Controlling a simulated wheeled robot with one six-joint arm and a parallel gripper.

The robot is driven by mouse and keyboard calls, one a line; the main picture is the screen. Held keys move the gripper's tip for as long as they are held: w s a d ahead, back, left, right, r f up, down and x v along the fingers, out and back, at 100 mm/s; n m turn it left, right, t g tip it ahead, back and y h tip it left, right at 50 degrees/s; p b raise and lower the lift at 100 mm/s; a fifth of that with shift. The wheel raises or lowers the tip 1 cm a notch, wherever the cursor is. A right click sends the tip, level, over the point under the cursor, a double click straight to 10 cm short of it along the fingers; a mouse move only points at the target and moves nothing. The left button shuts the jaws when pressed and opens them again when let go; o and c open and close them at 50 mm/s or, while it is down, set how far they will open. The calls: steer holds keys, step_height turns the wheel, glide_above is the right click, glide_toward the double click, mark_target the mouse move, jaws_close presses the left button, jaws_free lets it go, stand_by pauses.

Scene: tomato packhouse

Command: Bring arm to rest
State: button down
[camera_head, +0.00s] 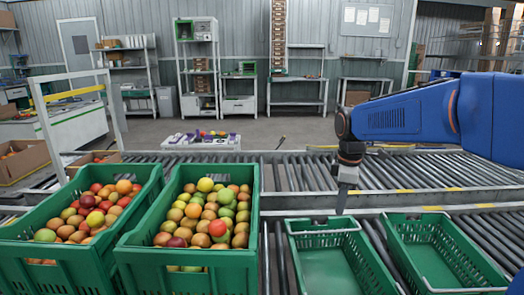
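My blue arm reaches in from the right side of the head view. My gripper (342,201) points down at the arm's end, above the far rim of an empty green crate. It looks narrow from here, and I cannot make out whether its fingers are apart. I see nothing hanging from it.
Two green crates full of tomatoes, a left one (72,260) and a middle one (170,265), stand at the front left. Two shallow empty green crates (335,268) (440,255) stand at the front right. Roller conveyors (290,178) run behind them. Shelves (197,70) line the back wall.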

steer(key=s+d+f+m+t, duration=0.2)
steer(key=s+m, duration=0.5)
steer(key=s, duration=0.7)
steer(key=s+d+f+m+t, duration=0.1)
steer(key=s+m, duration=0.6)
steer(key=s, duration=0.7)
step_height(320, 180, down, 2)
steer(key=shift+d+f+t, duration=0.15)
steer(key=shift+d+t, duration=0.25)
steer(key=shift+d, duration=0.45)
